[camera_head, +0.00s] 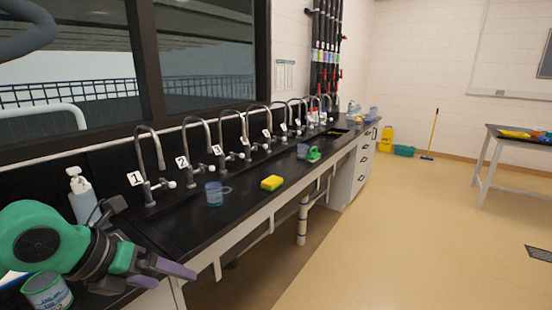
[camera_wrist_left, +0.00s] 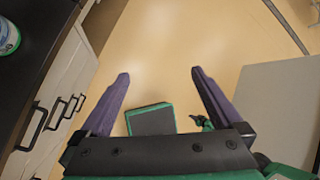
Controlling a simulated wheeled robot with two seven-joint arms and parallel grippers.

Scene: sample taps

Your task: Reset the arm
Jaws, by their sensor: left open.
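My left gripper (camera_head: 174,275) is at the lower left of the head view, beside the front edge of the black counter (camera_head: 190,238). Its purple fingers are apart with nothing between them. In the left wrist view the open fingers (camera_wrist_left: 160,73) point out over the tan floor (camera_wrist_left: 160,40), with the cabinet drawers to the left. My green left arm comes in from the left edge of the head view. My right gripper is in neither view.
Numbered taps (camera_head: 160,165) line the counter's back. A blue beaker (camera_head: 214,194), a yellow sponge (camera_head: 272,183) and a green item (camera_head: 313,154) stand along the counter. A can (camera_head: 47,292) is below my left arm, and a soap bottle (camera_head: 82,200) stands behind.

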